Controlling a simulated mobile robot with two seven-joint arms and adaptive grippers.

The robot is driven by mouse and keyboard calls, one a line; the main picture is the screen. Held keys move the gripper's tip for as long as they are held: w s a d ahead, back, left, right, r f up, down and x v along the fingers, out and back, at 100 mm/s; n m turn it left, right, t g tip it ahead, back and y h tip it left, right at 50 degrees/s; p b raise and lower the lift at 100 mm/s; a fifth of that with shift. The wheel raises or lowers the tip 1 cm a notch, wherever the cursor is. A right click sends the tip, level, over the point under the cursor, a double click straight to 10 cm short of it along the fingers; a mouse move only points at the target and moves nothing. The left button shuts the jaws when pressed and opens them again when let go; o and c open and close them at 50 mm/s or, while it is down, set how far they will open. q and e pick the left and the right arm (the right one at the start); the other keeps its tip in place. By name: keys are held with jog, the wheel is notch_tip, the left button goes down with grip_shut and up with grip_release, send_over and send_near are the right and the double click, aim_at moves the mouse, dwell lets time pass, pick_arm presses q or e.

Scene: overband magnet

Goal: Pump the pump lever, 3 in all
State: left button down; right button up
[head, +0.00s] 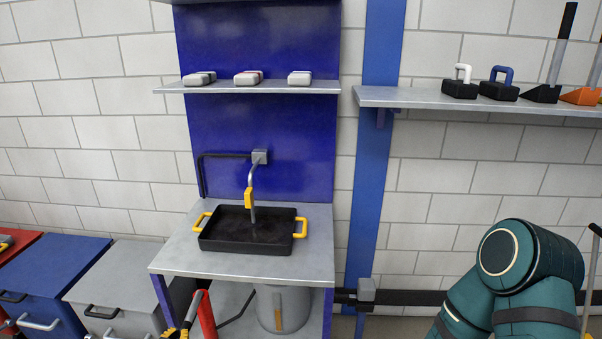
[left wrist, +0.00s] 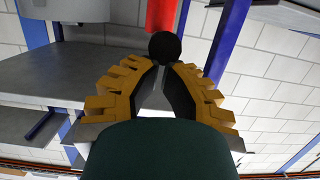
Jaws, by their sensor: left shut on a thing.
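My left gripper (head: 184,328) shows at the bottom edge of the head view, mostly cut off. It is at the pump lever (head: 194,308), whose dark grip slants up beside the red pump body (head: 207,315). In the left wrist view, the yellow-backed fingers of my left gripper (left wrist: 164,72) are closed in on the lever's round black end (left wrist: 166,46). The red pump body (left wrist: 161,14) shows just beyond it. The lever's lower part is hidden. My right gripper is out of view.
A bench (head: 175,257) holds a black tray (head: 250,248) with yellow handles under a spout (head: 252,180). A grey bucket (head: 283,308) stands beneath. Drawer cabinets (head: 55,262) stand left. A right shelf (head: 440,98) holds blocks and tools. My teal arm fills the lower right.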

pick_arm(q)
jog(key=shift+f, duration=1.5)
jog(key=shift+r, duration=0.1)
jog(key=shift+r+p, duration=2.9)
jog(key=shift+r, duration=1.6)
